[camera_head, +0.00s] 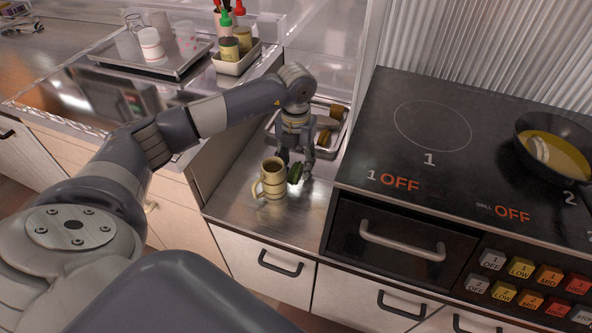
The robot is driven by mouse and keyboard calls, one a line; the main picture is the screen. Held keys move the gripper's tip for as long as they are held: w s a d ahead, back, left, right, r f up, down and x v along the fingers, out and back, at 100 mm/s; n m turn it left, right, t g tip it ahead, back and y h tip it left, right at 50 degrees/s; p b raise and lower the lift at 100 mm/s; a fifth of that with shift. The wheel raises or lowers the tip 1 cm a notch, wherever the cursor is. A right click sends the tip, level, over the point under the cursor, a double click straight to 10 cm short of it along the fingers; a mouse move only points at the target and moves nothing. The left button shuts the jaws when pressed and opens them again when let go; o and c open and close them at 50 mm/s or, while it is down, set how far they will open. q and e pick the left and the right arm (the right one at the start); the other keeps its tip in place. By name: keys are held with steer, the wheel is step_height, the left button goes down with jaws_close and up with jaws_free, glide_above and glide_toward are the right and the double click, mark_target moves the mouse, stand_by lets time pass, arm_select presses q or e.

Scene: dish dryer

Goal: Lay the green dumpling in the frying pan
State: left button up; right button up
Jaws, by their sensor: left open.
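The green dumpling (295,174) is a small dark green piece low over the steel counter, just right of a tan mug. My left gripper (296,163) points down at it with its fingers apart, one on either side. I cannot tell whether the fingers touch it. The frying pan (522,124) is dark, sits on the cooktop at the far right and is cut by the picture's edge. It holds yellow-brown liquid and a pale curved piece. My right gripper is not in view.
The tan mug (272,181) stands close beside the left gripper. A metal tray (341,137) with brownish items lies behind the gripper. The black cooktop (395,165) has a clear burner marked 1. A bin with bottles (238,64) and a glassware tray (165,68) stand at the back left.

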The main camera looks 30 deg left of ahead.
mark_target(296, 166)
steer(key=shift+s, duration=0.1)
arm_select(q)
steer(key=c, duration=0.8)
steer(key=shift+c, duration=1.1)
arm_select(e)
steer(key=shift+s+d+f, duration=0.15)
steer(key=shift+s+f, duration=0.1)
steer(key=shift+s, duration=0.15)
arm_select(q)
steer(key=shift+r, duration=0.2)
step_height(296, 166, up, 10)
steer(key=p, duration=0.1)
steer(key=shift+f, duration=0.15)
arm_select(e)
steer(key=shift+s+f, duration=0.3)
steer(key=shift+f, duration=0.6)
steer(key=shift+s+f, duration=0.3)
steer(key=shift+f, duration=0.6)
